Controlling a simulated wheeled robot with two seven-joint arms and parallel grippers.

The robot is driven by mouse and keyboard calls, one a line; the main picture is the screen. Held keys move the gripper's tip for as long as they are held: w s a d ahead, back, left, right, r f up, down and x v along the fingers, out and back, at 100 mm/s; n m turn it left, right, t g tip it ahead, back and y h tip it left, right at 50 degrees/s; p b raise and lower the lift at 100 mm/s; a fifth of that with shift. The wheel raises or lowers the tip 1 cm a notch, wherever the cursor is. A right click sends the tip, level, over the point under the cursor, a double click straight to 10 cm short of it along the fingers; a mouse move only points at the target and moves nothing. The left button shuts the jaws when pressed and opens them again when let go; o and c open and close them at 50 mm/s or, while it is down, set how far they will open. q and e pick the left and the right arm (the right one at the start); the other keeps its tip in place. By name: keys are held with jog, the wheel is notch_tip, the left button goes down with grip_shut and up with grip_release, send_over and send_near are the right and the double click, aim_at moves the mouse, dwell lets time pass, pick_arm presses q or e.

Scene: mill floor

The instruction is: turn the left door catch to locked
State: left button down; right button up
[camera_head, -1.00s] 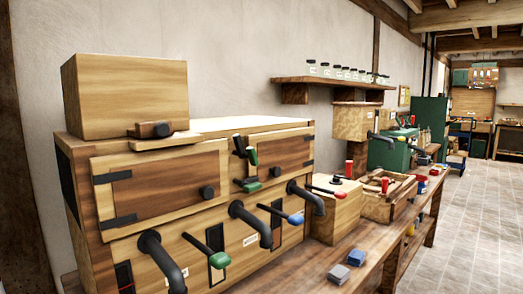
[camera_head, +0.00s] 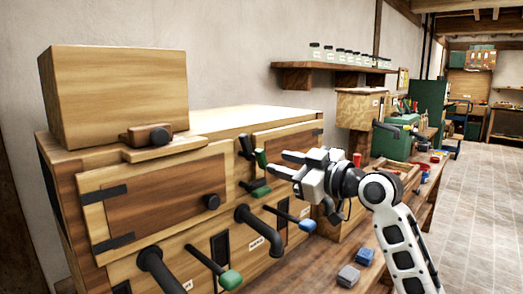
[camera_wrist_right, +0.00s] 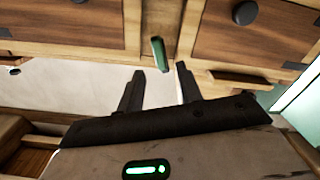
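The left door (camera_head: 165,195) is a brown wooden panel in a pale frame with black hinges and a round black knob (camera_head: 211,202). On the post between the two doors, a dark catch with a green-tipped handle (camera_head: 261,159) stands steeply. Below it a second green-tipped handle (camera_head: 260,191) lies more level. Which one belongs to the left door I cannot tell. My right gripper (camera_head: 284,164) is open and empty, to the right of these handles. In the right wrist view a green handle (camera_wrist_right: 158,53) shows just beyond the open fingertips (camera_wrist_right: 158,76), apart from them. My left gripper is not in view.
Black curved pipes (camera_head: 262,230) and levers with green (camera_head: 231,279) and blue (camera_head: 307,225) tips stick out below the doors. A wooden box (camera_head: 115,95) stands on the cabinet top. Small grey and blue blocks (camera_head: 350,274) lie on the bench.

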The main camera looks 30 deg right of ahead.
aim_at(265, 159)
jog(key=p+x, duration=0.1)
jog(key=x, duration=0.6)
grip_shut()
